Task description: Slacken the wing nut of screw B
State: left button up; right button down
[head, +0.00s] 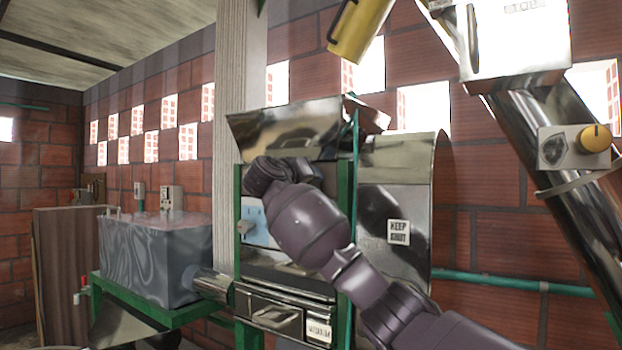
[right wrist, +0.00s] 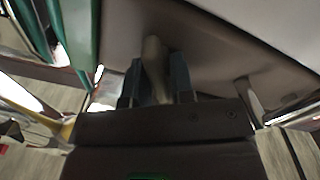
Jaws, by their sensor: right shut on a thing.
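In the right wrist view my right gripper (right wrist: 156,82) is shut on a small grey-tan piece, which looks like a wing nut (right wrist: 154,55), in front of a pale metal face. The piece stands upright between the two dark fingers. In the head view my right arm reaches in from the lower right to the steel machine (head: 285,130), and its fingertips are hidden behind its own wrist. A grey knob-like piece (head: 244,228) shows beside a light blue plate (head: 258,222) on the machine. No letter B is readable. My left gripper is not in view.
A green frame post (head: 354,190) stands close to my right arm. A steel cover labelled "KEEP SHUT" (head: 398,232) is to its right. A grey tank (head: 155,258) stands at the left. A slanted steel tube (head: 560,185) with a yellow knob (head: 595,138) is at the right.

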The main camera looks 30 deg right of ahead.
jog(key=n, duration=0.3)
jog(key=shift+w, duration=0.1)
jog(key=n+p, duration=0.1)
jog(key=n, duration=0.1)
jog(key=shift+f+n, duration=0.1)
jog(key=shift+n, duration=0.3)
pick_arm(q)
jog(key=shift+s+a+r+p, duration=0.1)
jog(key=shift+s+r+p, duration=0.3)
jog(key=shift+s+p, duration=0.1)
pick_arm(e)
jog(key=n, duration=0.5)
jog(key=shift+w+a+f+n, duration=0.1)
jog(key=shift+f+n, duration=0.15)
jog(key=shift+n, duration=0.05)
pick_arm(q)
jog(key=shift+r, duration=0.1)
pick_arm(e)
jog(key=c, duration=1.1)
grip_release()
pick_arm(q)
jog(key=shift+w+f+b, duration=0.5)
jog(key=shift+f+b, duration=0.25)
jog(key=shift+b, duration=0.6)
pick_arm(e)
jog(key=v, duration=1.1)
